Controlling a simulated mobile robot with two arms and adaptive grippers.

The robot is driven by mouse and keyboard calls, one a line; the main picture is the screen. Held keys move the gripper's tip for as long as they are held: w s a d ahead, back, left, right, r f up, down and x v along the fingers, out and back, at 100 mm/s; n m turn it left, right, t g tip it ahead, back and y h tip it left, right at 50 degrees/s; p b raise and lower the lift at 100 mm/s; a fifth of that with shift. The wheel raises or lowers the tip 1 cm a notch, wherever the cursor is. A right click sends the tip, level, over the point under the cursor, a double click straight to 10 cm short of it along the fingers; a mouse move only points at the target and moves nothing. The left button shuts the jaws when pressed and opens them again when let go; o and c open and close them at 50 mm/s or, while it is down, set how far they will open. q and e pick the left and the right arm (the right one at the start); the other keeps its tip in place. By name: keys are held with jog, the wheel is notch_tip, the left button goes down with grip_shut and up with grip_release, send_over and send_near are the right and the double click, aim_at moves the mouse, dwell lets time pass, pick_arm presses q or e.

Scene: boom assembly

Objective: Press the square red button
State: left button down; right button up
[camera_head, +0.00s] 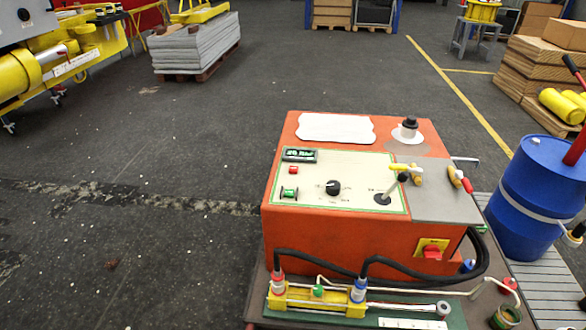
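A small red button (293,170), roughly square, sits at the left of the cream control panel (330,198) on top of an orange machine (320,232). A digital display (299,155) is just above it, and a green switch (289,193) is below it. A black knob (333,187) is to its right. A separate red switch (432,252) on a yellow plate is on the machine's front face. Neither of my grippers shows in the head view. Nothing covers the red button.
Black hoses (330,266) and a yellow cylinder (318,299) lie along the machine's front. A blue barrel (535,196) stands close on the right. The floor to the left is clear.

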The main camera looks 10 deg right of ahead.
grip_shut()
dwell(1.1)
